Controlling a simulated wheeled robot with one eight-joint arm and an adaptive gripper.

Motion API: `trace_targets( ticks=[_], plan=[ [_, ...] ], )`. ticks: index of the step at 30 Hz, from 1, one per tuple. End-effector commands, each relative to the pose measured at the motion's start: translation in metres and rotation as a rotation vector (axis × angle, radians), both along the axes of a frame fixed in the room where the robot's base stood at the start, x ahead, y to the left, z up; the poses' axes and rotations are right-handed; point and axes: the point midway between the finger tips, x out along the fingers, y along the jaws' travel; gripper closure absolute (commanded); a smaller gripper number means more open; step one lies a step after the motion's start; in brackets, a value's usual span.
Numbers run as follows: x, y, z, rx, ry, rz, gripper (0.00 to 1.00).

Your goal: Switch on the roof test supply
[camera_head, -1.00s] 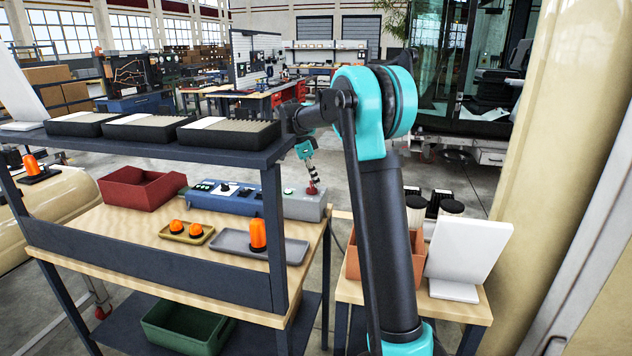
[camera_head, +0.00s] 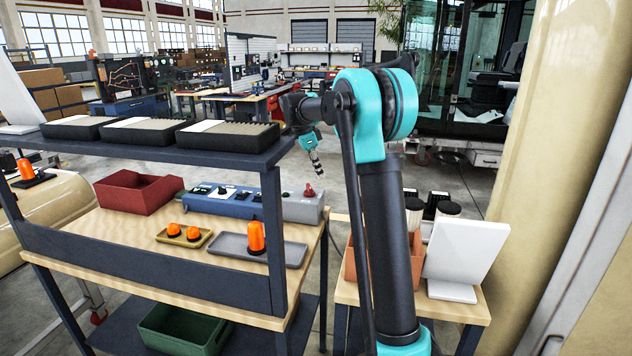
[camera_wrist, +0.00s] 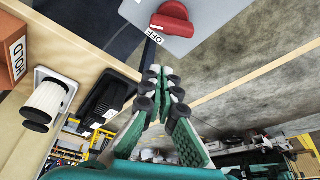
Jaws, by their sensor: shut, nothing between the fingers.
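The red rotary knob (camera_head: 309,190) sits on top of a grey box (camera_head: 302,208) at the right end of the blue console (camera_head: 232,203). In the wrist view the red knob (camera_wrist: 172,19) shows at the top, on the grey panel (camera_wrist: 208,18). A white label reading OFF (camera_wrist: 155,38) lies beside it. I cannot tell which position the knob points to. My gripper (camera_head: 318,171) is above and apart from the knob, with its fingers closed and empty. In the wrist view the closed fingertips (camera_wrist: 166,82) are below the knob in the picture.
A wooden workbench (camera_head: 120,232) carries a red bin (camera_head: 138,192), a yellow tray (camera_head: 160,237) and a grey tray (camera_head: 297,254) with orange beacons. A dark shelf (camera_head: 230,155) with several boxes spans above its front. A side table at right holds an orange box and a white stand (camera_head: 462,250).

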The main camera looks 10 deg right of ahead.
Motion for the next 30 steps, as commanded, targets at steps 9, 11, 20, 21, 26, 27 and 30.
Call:
trace_targets(
  ticks=[9, 11, 20, 21, 26, 27, 30],
  plan=[
    [-0.001, 0.016, 0.05, -0.002, 0.001, -0.003, 1.0],
    [-0.002, 0.017, 0.055, -0.002, 0.001, -0.003, 1.0],
    [-0.002, 0.019, 0.06, -0.002, 0.002, -0.004, 1.0],
    [-0.002, 0.019, 0.06, -0.002, 0.002, -0.004, 1.0],
    [-0.002, 0.019, 0.06, -0.002, 0.002, -0.004, 1.0],
    [-0.002, 0.019, 0.06, -0.002, 0.002, -0.004, 1.0],
    [-0.002, 0.019, 0.06, -0.002, 0.002, -0.004, 1.0]
  ],
)
